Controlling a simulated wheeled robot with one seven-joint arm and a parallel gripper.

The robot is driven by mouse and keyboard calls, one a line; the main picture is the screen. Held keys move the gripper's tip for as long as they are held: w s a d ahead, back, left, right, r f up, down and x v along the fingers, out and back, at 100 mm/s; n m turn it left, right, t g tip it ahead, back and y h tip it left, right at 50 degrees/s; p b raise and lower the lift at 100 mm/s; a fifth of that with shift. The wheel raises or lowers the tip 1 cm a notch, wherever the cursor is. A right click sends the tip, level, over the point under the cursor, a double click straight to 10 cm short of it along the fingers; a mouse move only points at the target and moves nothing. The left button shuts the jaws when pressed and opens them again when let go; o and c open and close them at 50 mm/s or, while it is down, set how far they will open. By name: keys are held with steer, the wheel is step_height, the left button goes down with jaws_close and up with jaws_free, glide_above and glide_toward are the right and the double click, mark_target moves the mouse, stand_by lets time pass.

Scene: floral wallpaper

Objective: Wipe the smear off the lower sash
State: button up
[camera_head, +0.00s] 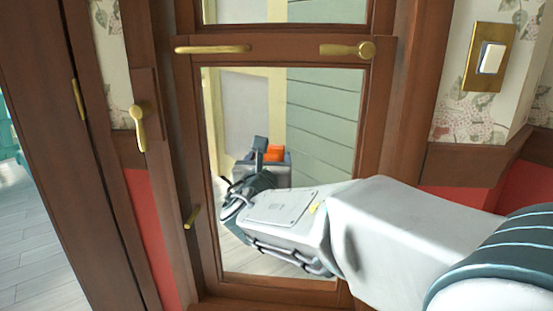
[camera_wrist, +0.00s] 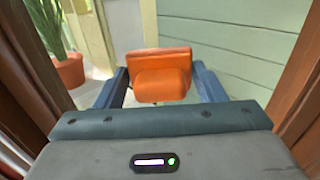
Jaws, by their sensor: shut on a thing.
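The lower sash (camera_head: 377,115) is a brown wooden frame around a glass pane (camera_head: 330,110). No smear can be made out on the glass that shows; my arm and gripper hide part of the pane's lower half. My gripper (camera_head: 265,147) is in front of the pane, shut on an orange block-like wiper (camera_head: 274,153). In the wrist view the orange wiper (camera_wrist: 162,75) sits between the two blue-grey fingers, facing the glass. I cannot tell whether it touches the glass.
Brass handles sit on the rail above the pane, at left (camera_head: 212,49) and right (camera_head: 348,49). A brass lever (camera_head: 138,125) is on the left frame. A light switch (camera_head: 489,57) is on the right wall. A potted plant (camera_wrist: 68,70) shows in the wrist view.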

steer(key=a, duration=0.3)
steer(key=shift+w+a, duration=0.15)
steer(key=shift+w, duration=0.25)
steer(key=shift+s+a, duration=0.2)
steer(key=shift+s, duration=0.75)
steer(key=shift+s+a, duration=0.15)
steer(key=shift+s, duration=0.85)
steer(key=shift+s+a, duration=0.2)
steer(key=shift+s, duration=0.75)
steer(key=shift+s, duration=0.1)
steer(key=shift+s+a, duration=0.15)
steer(key=shift+s, duration=0.55)
steer(key=shift+s+a, duration=0.1)
steer(key=shift+s, duration=0.55)
